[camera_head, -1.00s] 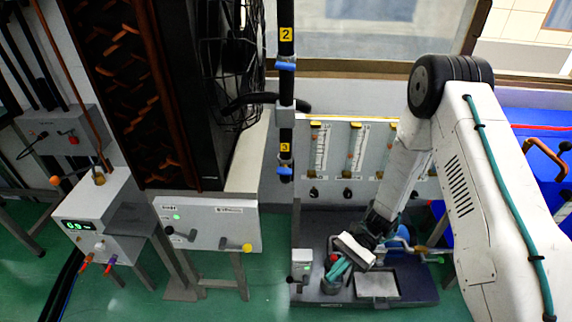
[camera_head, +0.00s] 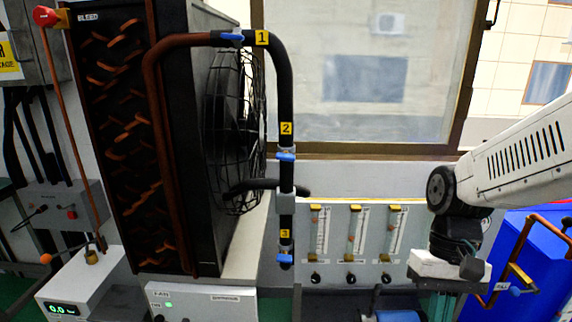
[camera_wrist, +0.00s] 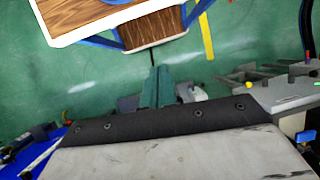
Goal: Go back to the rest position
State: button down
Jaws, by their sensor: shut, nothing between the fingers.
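My gripper (camera_wrist: 157,86) shows in the wrist view as teal fingers held together, with nothing between them. They point down over the green floor (camera_wrist: 80,85). In the head view the arm comes in from the right edge and bends down at a black joint. The pale wrist block hangs near the right end of the flow-meter panel (camera_head: 352,245). My gripper is below that block, and its fingertips are hard to make out there.
A black coil unit (camera_head: 175,130) with a caged fan stands at left. A black pipe (camera_head: 286,150) with numbered yellow tags and blue valve handles runs beside it. A blue container (camera_head: 540,265) with copper pipes is close to the arm at right. A window is behind.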

jog(key=s+d+r+n+t+h, duration=0.1)
jog(key=s+d+r+t, duration=0.1)
jog(key=s+r+t, duration=0.3)
jog(key=shift+s+r+t, duration=0.4)
jog(key=shift+s+r, duration=0.3)
jog(key=shift+r, duration=1.45)
